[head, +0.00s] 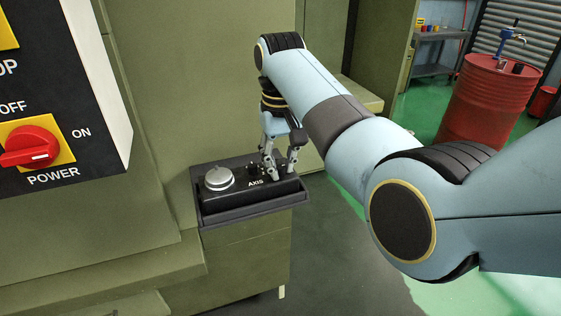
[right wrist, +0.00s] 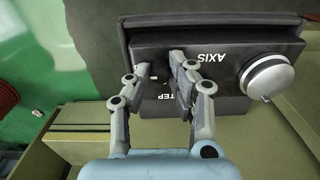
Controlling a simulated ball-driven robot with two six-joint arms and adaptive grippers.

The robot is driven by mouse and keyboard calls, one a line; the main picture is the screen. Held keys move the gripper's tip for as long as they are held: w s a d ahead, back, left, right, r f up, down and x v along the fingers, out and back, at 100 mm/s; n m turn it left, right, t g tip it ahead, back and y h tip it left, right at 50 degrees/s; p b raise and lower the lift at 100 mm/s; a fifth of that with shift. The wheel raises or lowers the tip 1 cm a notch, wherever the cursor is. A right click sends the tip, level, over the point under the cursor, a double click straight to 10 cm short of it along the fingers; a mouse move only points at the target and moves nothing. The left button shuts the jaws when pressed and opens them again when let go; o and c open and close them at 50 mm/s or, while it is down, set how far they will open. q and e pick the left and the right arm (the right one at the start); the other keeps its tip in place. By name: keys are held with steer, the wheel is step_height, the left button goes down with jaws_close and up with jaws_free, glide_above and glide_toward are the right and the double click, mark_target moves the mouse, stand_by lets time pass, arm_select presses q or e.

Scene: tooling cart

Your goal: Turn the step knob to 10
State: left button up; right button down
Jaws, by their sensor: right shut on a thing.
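My right gripper (head: 281,173) reaches down onto the right end of a black control box (head: 236,200). In the right wrist view the same gripper (right wrist: 163,76) has its fingers over the box beside a partly covered label that reads "TEP". It is shut on the step knob there. The fingers hide most of that knob, so its pointer and setting cannot be read. My left gripper is out of view.
The box rests in a dark tray (head: 250,212) on an olive machine body. A panel with a red power switch (head: 30,147) stands at the left. A red drum (head: 488,103) and a grey bench (head: 437,70) are at the back right. Green floor lies open between.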

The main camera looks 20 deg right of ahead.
mark_target(280, 166)
stand_by(0.4)
steer(key=c, duration=1.2)
jaws_free()
steer(key=shift+o, duration=0.2)
steer(key=shift+r, duration=0.1)
step_height(280, 166, up, 7)
steer(key=shift+r, duration=0.15)
